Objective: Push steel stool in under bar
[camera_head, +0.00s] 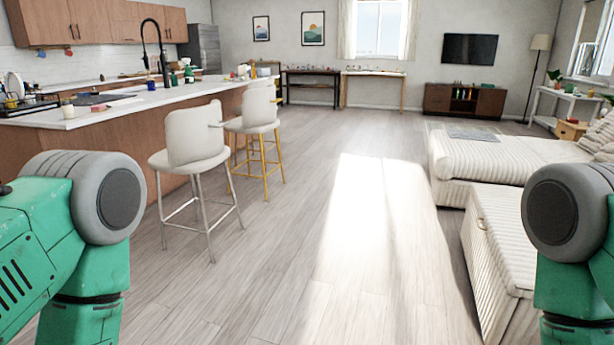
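The steel stool (195,160) has a white seat and back on silver metal legs. It stands on the floor at the centre left, beside the near end of the bar (130,118). The bar is a kitchen island with a white top and a brown wooden side. The stool is upright, with its legs out from the bar's side. My green arms with grey joints show at the lower left and lower right. Neither gripper is in view, and no part of my arms touches the stool.
A second white stool with gold legs (267,165) stands just behind the steel one, along the bar. A white striped sofa (500,155) and a ribbed chest (493,245) stand at the right. The wooden floor (350,230) between is clear. A faucet (160,50) rises from the bar.

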